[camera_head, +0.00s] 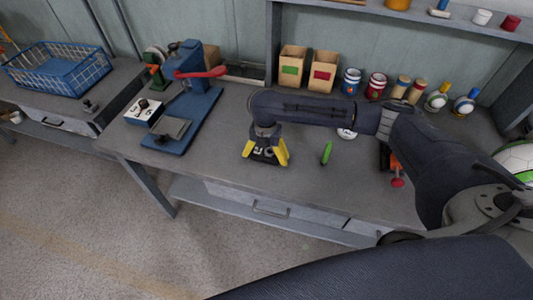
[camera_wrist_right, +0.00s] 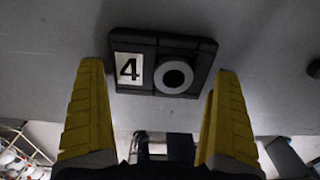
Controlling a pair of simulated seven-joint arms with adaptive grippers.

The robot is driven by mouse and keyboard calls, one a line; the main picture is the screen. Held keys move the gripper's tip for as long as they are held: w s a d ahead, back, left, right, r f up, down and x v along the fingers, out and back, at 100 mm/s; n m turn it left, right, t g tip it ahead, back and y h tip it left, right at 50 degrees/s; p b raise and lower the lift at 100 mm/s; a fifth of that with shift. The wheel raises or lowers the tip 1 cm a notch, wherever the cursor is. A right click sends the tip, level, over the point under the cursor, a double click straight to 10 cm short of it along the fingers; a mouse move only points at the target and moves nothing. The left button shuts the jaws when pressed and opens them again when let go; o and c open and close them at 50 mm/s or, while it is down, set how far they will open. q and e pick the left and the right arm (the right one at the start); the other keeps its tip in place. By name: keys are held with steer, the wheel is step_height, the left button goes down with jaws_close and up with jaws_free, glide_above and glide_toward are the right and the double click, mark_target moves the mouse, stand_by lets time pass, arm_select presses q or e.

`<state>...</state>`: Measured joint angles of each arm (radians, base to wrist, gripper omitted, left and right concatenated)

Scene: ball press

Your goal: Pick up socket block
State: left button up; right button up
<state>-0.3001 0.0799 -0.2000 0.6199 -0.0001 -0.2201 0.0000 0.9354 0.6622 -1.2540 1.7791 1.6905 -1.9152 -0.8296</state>
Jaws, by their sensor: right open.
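The socket block (camera_wrist_right: 150,82) is a dark rectangular block with a white label reading 4 and a light ring around a dark hole. It lies on the grey workbench (camera_head: 215,150) and shows in the right wrist view between and just beyond my fingertips. My right gripper (camera_head: 265,157) has yellow fingers spread wide; it points down over the block in the head view, which it partly covers. It also shows in the right wrist view (camera_wrist_right: 160,80), open, with nothing held. I cannot tell whether a finger touches the block. My left gripper is not in view.
A blue press (camera_head: 188,105) stands to the left, with a white box (camera_head: 144,111) beside it. A green object (camera_head: 327,152) lies right of my gripper. Two wooden bins (camera_head: 293,66) and several cans stand along the back. A blue basket (camera_head: 57,71) is far left.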

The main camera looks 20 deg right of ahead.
steer(key=c, duration=1)
steer(key=shift+r, duration=0.2)
